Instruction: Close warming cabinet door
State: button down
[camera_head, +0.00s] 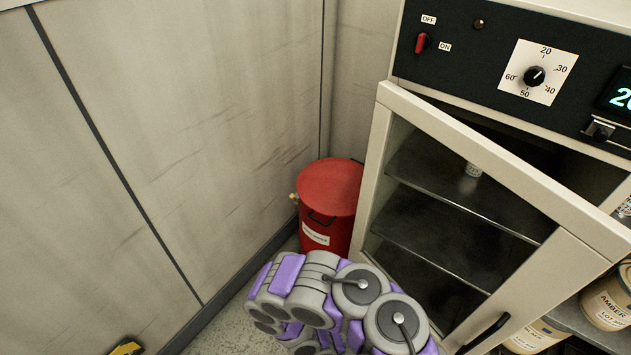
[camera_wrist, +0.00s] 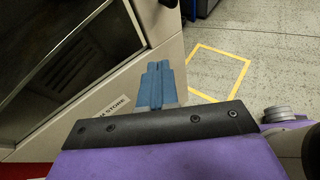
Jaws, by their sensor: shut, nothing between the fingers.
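The warming cabinet (camera_head: 445,58) stands at the right in the head view. Its cream-framed glass door (camera_head: 500,165) is ajar, with a dark wedge-shaped gap along its top toward the right. A dark handle (camera_head: 486,334) sits low on the door. Shelves and a small white container show through the glass. In the wrist view, a glazed cream panel (camera_wrist: 165,25) fills the left side. My gripper (camera_wrist: 157,66) is shut and empty, its blue fingers in front of this panel's edge. I cannot tell whether they touch it. The gripper is hidden in the head view.
A red lidded bin (camera_head: 328,195) stands between the wall (camera_head: 190,110) and the cabinet. Tins labelled amber (camera_head: 610,300) stand at the lower right beside the door. Yellow tape (camera_wrist: 243,75) outlines a clear patch of floor in the wrist view.

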jog(key=w+d+r+m+g+y, duration=0.15)
jog(key=r+m, duration=0.25)
jog(key=r, duration=0.5)
jog(key=w+d+r+m+g, duration=0.1)
jog(key=d+r+m+g, duration=0.3)
jog(key=r, duration=0.5)
jog(key=w+d+r+m+g+y, duration=0.1)
jog(key=w+r+m, duration=0.1)
jog(key=r+m, duration=0.5)
jog(key=s+a+r+m+t+y, duration=0.3)
jog(key=s+a+r+y, duration=0.8)
jog(key=s+a+r, duration=0.4)
notch_tip(320, 180, up, 4)
jog(key=shift+s+a+f+t, duration=0.2)
jog(key=shift+s+a+t, duration=0.15)
jog(key=shift+a, duration=0.1)
